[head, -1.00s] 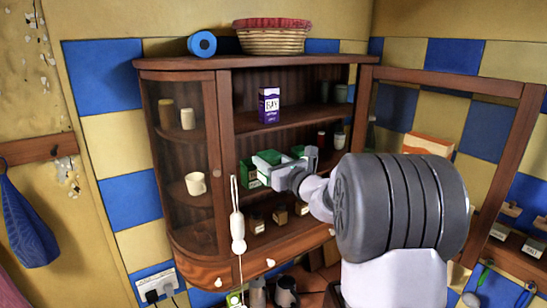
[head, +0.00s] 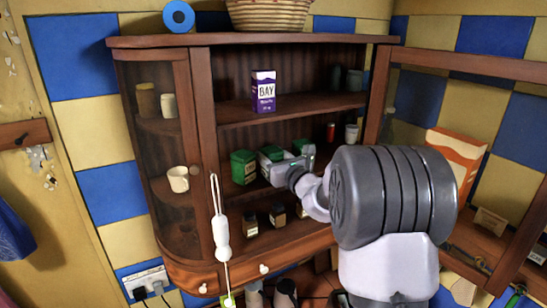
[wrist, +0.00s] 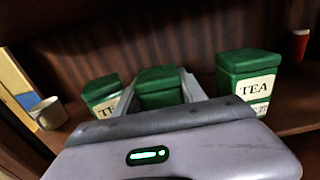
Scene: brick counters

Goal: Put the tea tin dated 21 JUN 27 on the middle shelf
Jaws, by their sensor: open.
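Three green tea tins stand in the wooden cabinet, on the board below the purple box. In the wrist view, the left tin (wrist: 103,92) and right tin (wrist: 248,82) show TEA labels, the right one with small unreadable print below. The middle tin (wrist: 160,86) is between the fingers of my open gripper (wrist: 159,95); its front is mostly hidden, and I cannot tell whether the fingers touch it. In the head view, my gripper (head: 288,168) reaches in beside the left tin (head: 243,168) and partly covers the others. I cannot read any date.
A purple BAY box (head: 263,92) stands on the shelf above (head: 310,103). Small jars (head: 250,224) stand on the board below. A red container (head: 331,132) and white cup (head: 351,133) are right of the tins. A hanging white pull (head: 221,238) is before the cabinet.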

